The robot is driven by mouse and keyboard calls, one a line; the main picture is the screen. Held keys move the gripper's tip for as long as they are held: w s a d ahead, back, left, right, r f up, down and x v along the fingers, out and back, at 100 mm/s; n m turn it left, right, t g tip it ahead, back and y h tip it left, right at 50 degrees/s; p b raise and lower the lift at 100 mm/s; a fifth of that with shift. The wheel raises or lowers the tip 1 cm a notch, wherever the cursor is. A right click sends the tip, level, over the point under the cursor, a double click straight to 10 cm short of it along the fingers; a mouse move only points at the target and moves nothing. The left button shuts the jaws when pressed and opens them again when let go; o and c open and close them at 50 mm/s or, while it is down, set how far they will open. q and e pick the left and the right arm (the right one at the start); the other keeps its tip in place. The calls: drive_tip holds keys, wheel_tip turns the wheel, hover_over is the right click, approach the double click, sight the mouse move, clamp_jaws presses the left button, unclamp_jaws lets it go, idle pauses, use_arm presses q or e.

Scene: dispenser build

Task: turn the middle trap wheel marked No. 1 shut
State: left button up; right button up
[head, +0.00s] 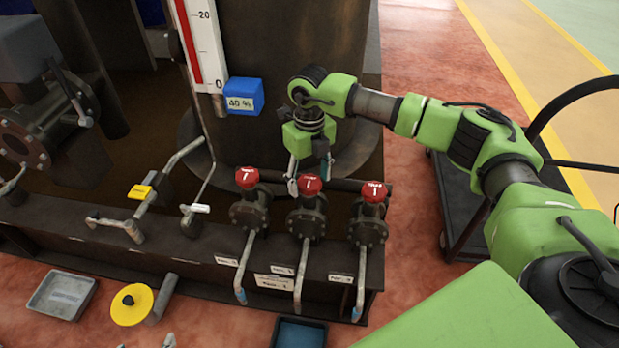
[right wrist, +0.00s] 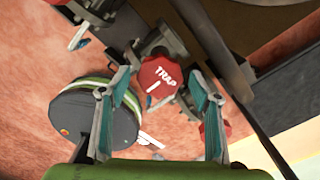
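Three red trap wheels sit in a row on dark flanged valves: the left wheel (head: 247,177), the middle wheel (head: 310,185) and the right wheel (head: 373,191). Their small white lettering is too small to read in the head view. My right gripper (head: 308,176) is just behind and above the middle wheel, pointing down, fingers apart. In the right wrist view, the fingers (right wrist: 159,72) stand open on either side of a red wheel marked TRAP (right wrist: 160,80), with a short slanted white bar on it. I cannot tell whether they touch it.
The neighbouring wheels stand close on both sides. A large dark tank (head: 290,60) rises behind. A blue block (head: 243,96) marked 40 % sits by the gauge (head: 203,40). A grey tray (head: 60,296), a yellow disc (head: 131,304) and a blue tray (head: 299,333) lie in front.

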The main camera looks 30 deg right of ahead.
sight(310, 181)
drive_tip(key=shift+r, duration=0.15)
wheel_tip(310, 181, up, 12)
idle(0.5)
